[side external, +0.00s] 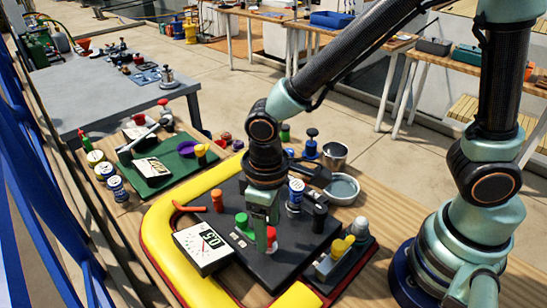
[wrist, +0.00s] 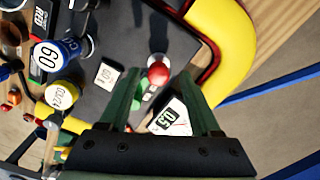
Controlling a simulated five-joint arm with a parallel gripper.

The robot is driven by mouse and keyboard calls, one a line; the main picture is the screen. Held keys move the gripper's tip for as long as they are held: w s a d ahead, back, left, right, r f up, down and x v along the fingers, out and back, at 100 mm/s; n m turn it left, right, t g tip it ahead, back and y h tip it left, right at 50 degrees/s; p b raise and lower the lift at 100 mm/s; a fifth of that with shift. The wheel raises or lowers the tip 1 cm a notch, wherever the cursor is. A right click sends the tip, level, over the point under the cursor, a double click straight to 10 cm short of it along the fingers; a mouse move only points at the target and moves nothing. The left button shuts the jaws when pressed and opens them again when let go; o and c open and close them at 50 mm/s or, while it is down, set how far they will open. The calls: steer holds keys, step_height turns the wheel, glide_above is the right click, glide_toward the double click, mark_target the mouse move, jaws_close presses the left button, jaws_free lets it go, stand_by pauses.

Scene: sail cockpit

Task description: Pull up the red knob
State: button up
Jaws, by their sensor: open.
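The red knob (side external: 272,235) stands on the dark panel (side external: 285,260), partly hidden behind a finger of my gripper in the side view. In the wrist view the red knob (wrist: 158,72) shows as a round red ball between my fingers, with white beside it. My gripper (side external: 262,235) points down over the panel with green fingers. In the wrist view my gripper (wrist: 158,88) is open, one finger on each side of the knob's line, with nothing held. I cannot tell whether a finger touches the knob.
A white meter (side external: 203,247) and a green knob (side external: 241,221) stand close left of my gripper. An orange knob (side external: 217,200), a blue-and-white cylinder (side external: 296,194) and a black knob (side external: 320,216) share the panel. Yellow knobs (side external: 342,245) stand right. A yellow padded rim (side external: 158,225) curves around the left.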

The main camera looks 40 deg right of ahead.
step_height(320, 180, up, 12)
stand_by(0.6)
steer(key=d+r+m+t, duration=0.2)
steer(key=d, duration=0.7)
steer(key=w+d+r+m+t, duration=0.1)
steer(key=d+r+m+t, duration=0.1)
steer(key=d, duration=0.7)
steer(key=shift+w+d+m+t, duration=0.25)
steer(key=shift+d+m+t, duration=0.15)
steer(key=shift+m+t, duration=0.35)
